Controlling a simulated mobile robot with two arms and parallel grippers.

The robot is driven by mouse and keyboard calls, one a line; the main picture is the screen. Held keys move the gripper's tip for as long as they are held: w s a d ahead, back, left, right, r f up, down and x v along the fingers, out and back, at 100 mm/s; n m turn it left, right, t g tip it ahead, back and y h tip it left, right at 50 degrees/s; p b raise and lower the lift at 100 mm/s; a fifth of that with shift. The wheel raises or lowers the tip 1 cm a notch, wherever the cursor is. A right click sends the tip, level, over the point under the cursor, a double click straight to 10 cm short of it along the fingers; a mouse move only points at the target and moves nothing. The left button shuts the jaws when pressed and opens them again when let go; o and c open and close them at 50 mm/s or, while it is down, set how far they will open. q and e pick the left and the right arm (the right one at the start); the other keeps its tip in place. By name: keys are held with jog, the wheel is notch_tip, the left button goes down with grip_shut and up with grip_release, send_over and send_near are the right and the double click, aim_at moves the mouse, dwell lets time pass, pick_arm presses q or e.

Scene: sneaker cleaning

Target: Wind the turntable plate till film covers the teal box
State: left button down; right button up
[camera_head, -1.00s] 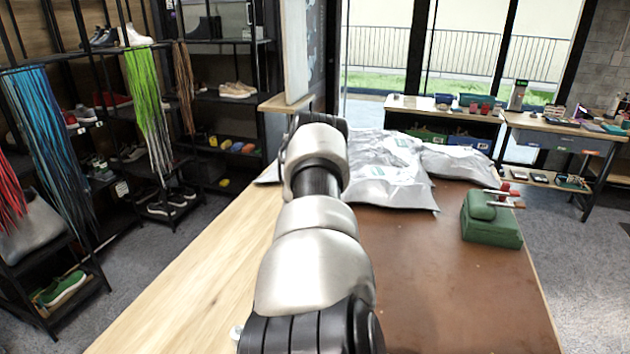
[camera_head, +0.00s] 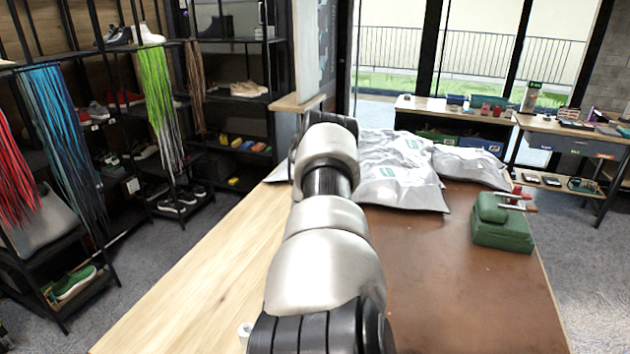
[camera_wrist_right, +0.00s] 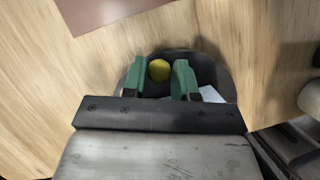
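In the right wrist view, my right gripper (camera_wrist_right: 159,75) has two green fingers on either side of a round yellow knob (camera_wrist_right: 159,70). I cannot make out a teal box in either view.
A wooden table (camera_head: 190,290) carries a brown mat (camera_head: 460,270). Silver-grey bags (camera_head: 400,172) lie at its far end, and a green block-shaped device (camera_head: 503,232) stands at the right. Shoe shelves with hanging laces (camera_head: 160,95) are on the left.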

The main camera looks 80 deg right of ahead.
jog(key=shift+o, duration=0.4)
jog(key=shift+r, duration=0.25)
jog(key=v, duration=1)
jog(key=shift+a+b, duration=0.2)
jog(key=shift+b, duration=0.2)
jog(key=shift+r, duration=0.1)
